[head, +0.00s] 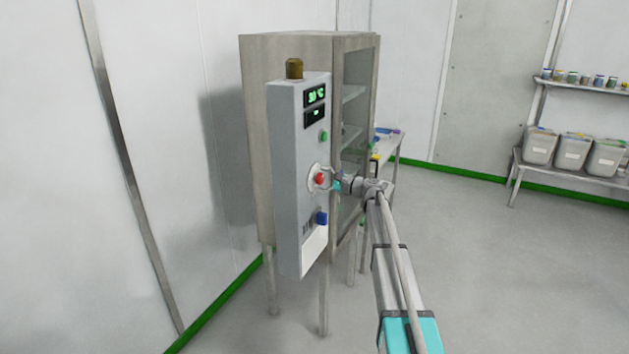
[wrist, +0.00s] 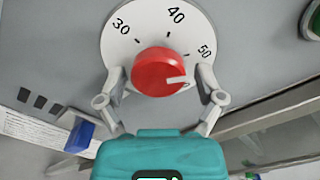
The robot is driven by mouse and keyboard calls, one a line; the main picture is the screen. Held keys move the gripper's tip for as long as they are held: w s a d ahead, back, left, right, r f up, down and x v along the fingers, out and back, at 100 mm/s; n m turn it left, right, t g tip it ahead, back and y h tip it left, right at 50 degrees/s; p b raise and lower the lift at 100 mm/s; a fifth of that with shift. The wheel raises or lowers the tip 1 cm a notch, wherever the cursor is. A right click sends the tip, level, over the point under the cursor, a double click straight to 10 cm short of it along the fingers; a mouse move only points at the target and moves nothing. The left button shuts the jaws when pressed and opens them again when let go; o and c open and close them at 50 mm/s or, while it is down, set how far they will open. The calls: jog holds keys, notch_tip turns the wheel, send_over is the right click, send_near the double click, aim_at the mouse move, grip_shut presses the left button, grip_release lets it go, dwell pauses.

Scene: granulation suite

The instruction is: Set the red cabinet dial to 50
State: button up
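The red dial (head: 319,179) is on the front of the grey control box (head: 287,180) of the cabinet. In the wrist view the red dial (wrist: 157,70) sits on a white round scale plate (wrist: 117,38) marked 30, 40 and 50. Its white pointer mark (wrist: 177,80) faces right, on the 50 side, appearing a little below the 50 tick. My gripper (wrist: 160,76) is open, with one finger left and one right of the dial. Narrow gaps seem to show on both sides; I cannot tell whether either finger touches.
Above the dial are a green button (head: 323,136) and two green-lit displays (head: 315,96), digits too small to read surely. The glass-doored cabinet (head: 256,150) stands behind the box. A side table (head: 393,148) is behind; open floor lies right.

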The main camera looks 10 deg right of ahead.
jog(key=shift+a, duration=0.15)
jog(key=shift+s, duration=0.1)
jog(key=v, duration=1.2)
dwell(0.5)
jog(key=s+a+f+n+g+h, duration=0.35)
jog(key=s+a+f, duration=0.3)
jog(key=s, duration=0.25)
jog(key=s+a+f+n+g+h, duration=0.25)
jog(key=s+a+f+n, duration=0.2)
jog(key=s+a, duration=0.3)
jog(key=s+d+f+n+g+h, duration=0.1)
jog(key=s+f+n+g+h, duration=0.1)
jog(key=s, duration=0.9)
jog(key=s+d+f+n+g+h, duration=0.1)
jog(key=s+f+n+h, duration=0.4)
jog(key=s, duration=0.6)
jog(key=shift+f+g+h, duration=0.25)
jog(key=shift+g+h, duration=0.55)
